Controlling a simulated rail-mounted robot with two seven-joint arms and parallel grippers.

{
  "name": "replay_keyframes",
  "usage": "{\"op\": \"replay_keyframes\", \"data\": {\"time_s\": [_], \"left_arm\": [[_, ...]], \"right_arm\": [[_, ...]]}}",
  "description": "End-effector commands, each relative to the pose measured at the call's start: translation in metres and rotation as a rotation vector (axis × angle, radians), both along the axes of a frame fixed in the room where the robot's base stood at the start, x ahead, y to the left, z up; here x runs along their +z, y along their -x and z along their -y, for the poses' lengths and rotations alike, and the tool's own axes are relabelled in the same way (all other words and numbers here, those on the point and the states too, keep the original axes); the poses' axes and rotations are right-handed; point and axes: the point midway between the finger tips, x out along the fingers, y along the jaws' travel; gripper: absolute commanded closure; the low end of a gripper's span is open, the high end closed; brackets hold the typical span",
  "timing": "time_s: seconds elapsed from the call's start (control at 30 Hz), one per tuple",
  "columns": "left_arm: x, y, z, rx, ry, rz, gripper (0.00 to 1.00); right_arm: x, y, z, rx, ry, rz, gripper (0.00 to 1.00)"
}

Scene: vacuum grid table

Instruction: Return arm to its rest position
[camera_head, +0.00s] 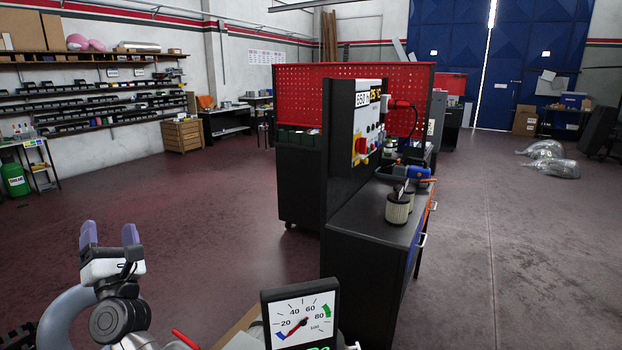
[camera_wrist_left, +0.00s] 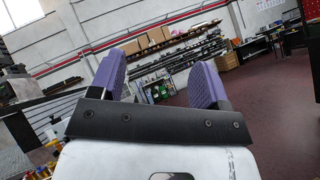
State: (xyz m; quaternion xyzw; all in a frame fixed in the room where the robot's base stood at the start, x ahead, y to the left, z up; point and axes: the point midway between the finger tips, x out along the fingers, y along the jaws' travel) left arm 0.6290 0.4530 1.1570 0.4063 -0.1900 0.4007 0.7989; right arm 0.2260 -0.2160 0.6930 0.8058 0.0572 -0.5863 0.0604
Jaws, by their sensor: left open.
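My left gripper (camera_head: 109,235) is at the lower left of the head view, with its purple fingers pointing up. The fingers stand apart and nothing is between them. In the left wrist view the same gripper (camera_wrist_left: 160,85) shows its two purple pads spread wide, with shelves and floor seen through the gap. It touches nothing that I can see. My left arm is partly visible below it. My right gripper is in neither view.
A dark workbench (camera_head: 375,235) with filters (camera_head: 397,210) and a control panel (camera_head: 368,125) stands right of centre. A red pegboard (camera_head: 300,95) is behind it. Open floor (camera_head: 200,215) lies between the gripper and the far shelves.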

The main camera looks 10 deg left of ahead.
Motion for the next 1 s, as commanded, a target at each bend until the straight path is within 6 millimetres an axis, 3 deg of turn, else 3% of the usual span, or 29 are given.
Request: {"op": "replay_keyframes", "data": {"time_s": [0.03, 0.1, 0.17, 0.27, 0.37, 0.43, 0.5, 0.63, 0.83, 1.0], "left_arm": [[0.022, 0.004, 0.018, 0.014, -0.182, -0.051, 0.3], [0.04, 0.007, 0.047, 0.035, -0.44, -0.142, 0.3], [0.047, 0.009, 0.072, 0.051, -0.659, -0.23, 0.3], [0.037, 0.013, 0.11, 0.073, -1.017, -0.407, 0.3], [0.005, 0.022, 0.141, 0.067, -1.357, -0.619, 0.3], [-0.029, 0.036, 0.157, 0.041, -1.582, -0.8, 0.3], [-0.07, 0.059, 0.168, -0.009, -1.769, -0.998, 0.3], [-0.127, 0.104, 0.179, -0.067, -1.956, -1.253, 0.3], [-0.188, 0.17, 0.203, -0.124, -2.167, -1.392, 0.3], [-0.246, 0.234, 0.23, -0.34, -2.33, -1.396, 0.3]], "right_arm": [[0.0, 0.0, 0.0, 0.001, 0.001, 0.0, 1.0], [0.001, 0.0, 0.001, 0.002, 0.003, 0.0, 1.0], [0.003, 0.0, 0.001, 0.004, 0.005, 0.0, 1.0], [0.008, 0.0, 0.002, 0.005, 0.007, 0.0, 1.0], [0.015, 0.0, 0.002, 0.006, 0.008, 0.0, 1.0], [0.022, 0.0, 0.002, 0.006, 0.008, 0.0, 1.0], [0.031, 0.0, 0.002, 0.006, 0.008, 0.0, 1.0], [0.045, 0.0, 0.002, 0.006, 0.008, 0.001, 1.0], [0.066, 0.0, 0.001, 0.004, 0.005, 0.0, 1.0], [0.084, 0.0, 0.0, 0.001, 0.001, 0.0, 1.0]]}}
